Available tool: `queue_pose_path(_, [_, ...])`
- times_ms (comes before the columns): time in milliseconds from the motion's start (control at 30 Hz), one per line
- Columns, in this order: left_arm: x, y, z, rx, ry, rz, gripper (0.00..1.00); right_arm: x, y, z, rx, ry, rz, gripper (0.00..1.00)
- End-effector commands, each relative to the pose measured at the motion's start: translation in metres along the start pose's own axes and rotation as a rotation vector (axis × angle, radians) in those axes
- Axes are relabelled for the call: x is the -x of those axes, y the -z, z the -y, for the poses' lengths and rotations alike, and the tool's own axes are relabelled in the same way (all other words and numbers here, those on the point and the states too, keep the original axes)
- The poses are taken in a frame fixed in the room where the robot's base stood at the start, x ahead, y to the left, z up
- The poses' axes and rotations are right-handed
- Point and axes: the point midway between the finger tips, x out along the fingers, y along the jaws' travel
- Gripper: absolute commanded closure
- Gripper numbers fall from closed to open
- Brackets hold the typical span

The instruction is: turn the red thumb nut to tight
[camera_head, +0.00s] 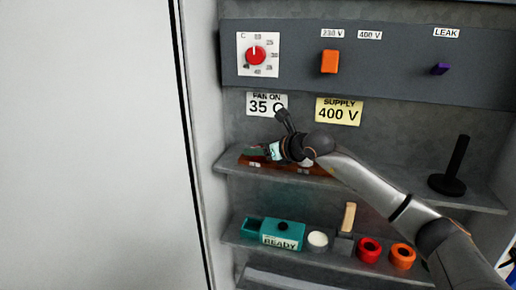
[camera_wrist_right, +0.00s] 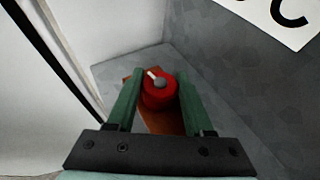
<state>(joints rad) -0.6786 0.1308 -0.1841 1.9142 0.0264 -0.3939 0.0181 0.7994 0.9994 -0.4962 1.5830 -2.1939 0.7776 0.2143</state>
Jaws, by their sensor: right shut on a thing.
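The red thumb nut (camera_wrist_right: 158,98) shows in the right wrist view, between the two green fingers of my right gripper (camera_wrist_right: 158,92). A grey stud end and a short pale pointer show on its top. The gripper is shut on the nut. In the head view my right gripper (camera_head: 256,151) is low over the brown base (camera_head: 318,171) on the middle shelf, and the nut is hidden there. Any tight mark by the nut cannot be made out. My left gripper is not in view.
A black post (camera_head: 455,165) stands right on the shelf (camera_head: 400,184). Below are a teal box (camera_head: 284,236) and red and orange rings.

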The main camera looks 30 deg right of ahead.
Motion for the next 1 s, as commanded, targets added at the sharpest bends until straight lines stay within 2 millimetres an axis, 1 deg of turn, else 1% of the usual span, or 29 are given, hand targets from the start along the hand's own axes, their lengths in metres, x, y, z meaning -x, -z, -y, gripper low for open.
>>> queue_pose_path(33, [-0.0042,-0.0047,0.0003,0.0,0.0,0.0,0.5,-0.0025,0.0053,-0.003,-0.004,0.018,-0.004,1.0])
queue_pose_path(200, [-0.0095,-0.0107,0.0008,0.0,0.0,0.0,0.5,-0.0019,0.0043,-0.0021,-0.033,0.082,-0.001,1.0])
queue_pose_path(600, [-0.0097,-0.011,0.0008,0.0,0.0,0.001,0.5,-0.0007,0.0022,-0.0012,-0.048,0.103,0.0,1.0])
queue_pose_path(633, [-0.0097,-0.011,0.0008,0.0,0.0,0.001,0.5,-0.0007,0.0022,-0.0012,-0.048,0.103,0.0,0.47])
queue_pose_path(800, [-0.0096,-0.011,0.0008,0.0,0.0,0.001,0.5,-0.0005,0.0015,-0.0009,-0.047,0.104,0.002,0.28])
queue_pose_path(900, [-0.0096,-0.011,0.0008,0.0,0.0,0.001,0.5,-0.0003,0.0009,-0.0007,-0.046,0.104,0.003,0.18])
queue_pose_path(1000, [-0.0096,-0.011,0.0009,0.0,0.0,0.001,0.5,-0.0001,0.0006,-0.0005,-0.046,0.104,0.004,0.18])
